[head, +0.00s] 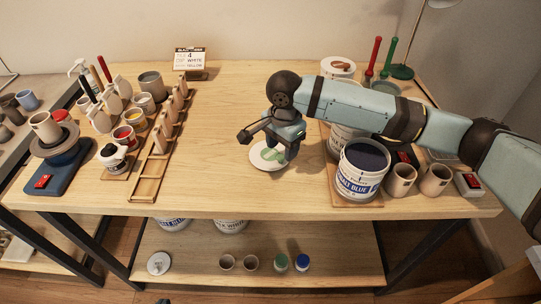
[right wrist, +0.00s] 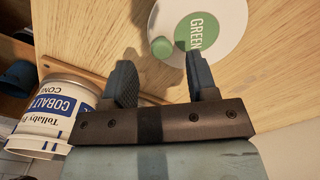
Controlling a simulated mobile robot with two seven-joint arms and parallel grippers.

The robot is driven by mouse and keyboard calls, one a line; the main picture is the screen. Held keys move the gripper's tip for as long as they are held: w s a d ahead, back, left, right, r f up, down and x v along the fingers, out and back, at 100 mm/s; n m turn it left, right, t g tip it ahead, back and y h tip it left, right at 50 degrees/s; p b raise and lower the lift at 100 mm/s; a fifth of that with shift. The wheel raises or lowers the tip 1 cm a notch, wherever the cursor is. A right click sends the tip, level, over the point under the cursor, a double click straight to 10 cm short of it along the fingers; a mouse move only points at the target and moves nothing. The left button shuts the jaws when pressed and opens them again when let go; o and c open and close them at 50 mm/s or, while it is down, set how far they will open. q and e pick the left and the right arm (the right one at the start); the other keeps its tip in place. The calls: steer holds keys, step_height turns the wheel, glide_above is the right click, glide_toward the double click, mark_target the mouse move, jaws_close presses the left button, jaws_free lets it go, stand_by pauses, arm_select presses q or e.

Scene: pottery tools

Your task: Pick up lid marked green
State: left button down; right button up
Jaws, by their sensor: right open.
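The lid marked green (head: 264,163) is a white disc with a green round label, lying flat on the wooden table near its middle. In the right wrist view the lid (right wrist: 225,48) shows "GREEN" on its label and a small green knob (right wrist: 161,47). My right gripper (head: 270,144) is over the lid and covers part of it in the head view. In the right wrist view its fingers (right wrist: 158,72) are apart with nothing held between them, and the knob appears just beyond the gap. I cannot tell the exact height above the lid. My left gripper is not in view.
A cobalt blue bucket (head: 357,183) stands right of the lid, with cups (head: 400,179) beside it. A wooden rack (head: 150,168) and several pots stand at the left. A sign (head: 189,58) stands at the back. The table around the lid is clear.

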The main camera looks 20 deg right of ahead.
mark_target(281, 156)
steer(key=shift+a+f, duration=0.1)
steer(key=shift+f, duration=1.45)
jaws_close()
steer(key=shift+w+r, duration=0.1)
